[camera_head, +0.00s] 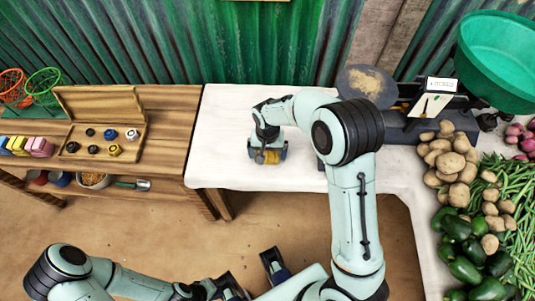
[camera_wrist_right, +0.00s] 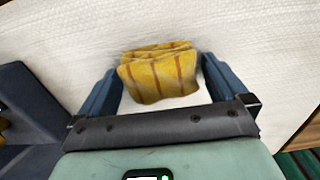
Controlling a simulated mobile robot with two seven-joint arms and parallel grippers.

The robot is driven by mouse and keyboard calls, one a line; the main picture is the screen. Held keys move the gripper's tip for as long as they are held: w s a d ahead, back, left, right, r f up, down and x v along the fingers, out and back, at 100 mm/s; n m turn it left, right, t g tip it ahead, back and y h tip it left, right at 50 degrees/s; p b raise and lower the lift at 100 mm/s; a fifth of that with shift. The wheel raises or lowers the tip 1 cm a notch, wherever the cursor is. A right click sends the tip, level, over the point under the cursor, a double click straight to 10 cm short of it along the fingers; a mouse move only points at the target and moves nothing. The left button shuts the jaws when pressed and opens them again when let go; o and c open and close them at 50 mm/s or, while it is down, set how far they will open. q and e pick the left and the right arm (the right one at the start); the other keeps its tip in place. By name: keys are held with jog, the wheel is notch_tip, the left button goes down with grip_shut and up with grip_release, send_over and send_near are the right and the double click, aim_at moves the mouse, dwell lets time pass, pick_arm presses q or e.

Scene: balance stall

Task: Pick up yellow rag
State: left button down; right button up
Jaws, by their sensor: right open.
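The yellow rag (camera_wrist_right: 158,76) has brown stripes and is folded, lying on the white cloth of the table. In the right wrist view it sits between the two blue fingers of my right gripper (camera_wrist_right: 160,80), with a gap on the left and the right finger close to its edge. In the head view my right gripper (camera_head: 267,150) points down over the white table, and a bit of the yellow rag (camera_head: 268,157) shows between its fingers. My left gripper (camera_head: 250,272) is at the bottom, away from the table, with its fingers apart and empty.
A scale with a round pan (camera_head: 367,84) and a green bowl (camera_head: 498,58) stand at the back right. Potatoes (camera_head: 450,160), green beans and peppers (camera_head: 463,270) lie at right. A wooden weight box (camera_head: 100,130) is on the left bench. The white tabletop (camera_head: 225,130) left of the rag is clear.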

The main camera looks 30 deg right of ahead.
aim_at(268, 152)
jog(key=c, duration=1)
jog(key=shift+o, duration=0.2)
jog(key=shift+r, duration=0.15)
notch_tip(268, 152, up, 20)
jog(key=p, duration=0.2)
jog(key=shift+p, duration=0.3)
